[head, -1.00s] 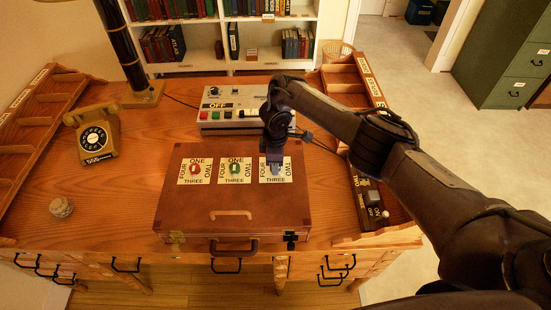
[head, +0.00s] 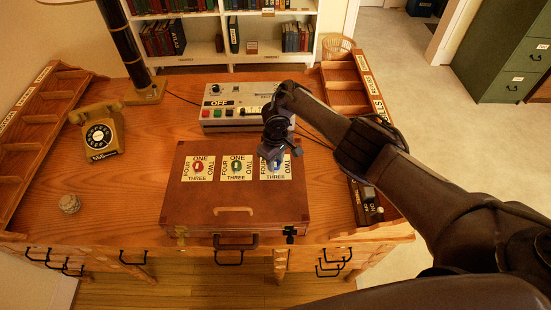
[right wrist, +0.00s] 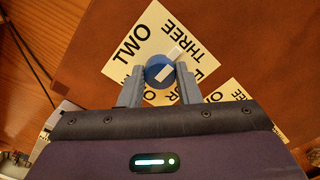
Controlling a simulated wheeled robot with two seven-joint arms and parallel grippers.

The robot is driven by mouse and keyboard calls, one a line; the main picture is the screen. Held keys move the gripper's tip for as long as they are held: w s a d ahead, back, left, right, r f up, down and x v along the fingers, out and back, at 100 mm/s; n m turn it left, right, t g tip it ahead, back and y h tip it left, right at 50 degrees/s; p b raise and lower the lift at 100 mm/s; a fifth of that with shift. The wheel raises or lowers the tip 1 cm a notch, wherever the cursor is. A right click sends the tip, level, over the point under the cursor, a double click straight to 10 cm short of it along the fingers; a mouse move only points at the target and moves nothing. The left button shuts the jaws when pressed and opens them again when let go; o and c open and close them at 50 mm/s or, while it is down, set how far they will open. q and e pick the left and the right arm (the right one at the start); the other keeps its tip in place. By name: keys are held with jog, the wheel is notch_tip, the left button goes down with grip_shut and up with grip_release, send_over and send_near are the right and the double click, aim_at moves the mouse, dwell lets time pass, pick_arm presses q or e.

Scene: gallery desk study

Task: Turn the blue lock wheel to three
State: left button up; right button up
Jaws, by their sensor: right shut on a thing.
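The blue lock wheel (right wrist: 157,72) sits on a cream card (right wrist: 150,27) with number words, on the lid of a brown case (head: 180,205). My right gripper (right wrist: 160,88) is shut on the wheel, one finger on each side. In the right wrist view, a white bar on the wheel slants up and right, toward the word THREE. TWO is at upper left. In the head view, the right gripper (head: 273,158) covers most of the wheel and part of its card. My left gripper is out of view.
A red wheel (head: 198,167) and a green wheel (head: 237,167) are left of the blue one. A grey control box (head: 228,112) stands behind the case. A telephone (head: 99,133) and a round stone-like object (head: 69,203) are at left. Bare desk lies between them and the case.

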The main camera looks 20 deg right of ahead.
jog(key=shift+w+r, duration=0.15)
dwell(0.3)
jog(key=o, duration=1)
jog(key=shift+r, duration=0.45)
notch_tip(320, 180, up, 7)
jog(key=shift+f+p, duration=0.1)
jog(key=shift+p, duration=0.4)
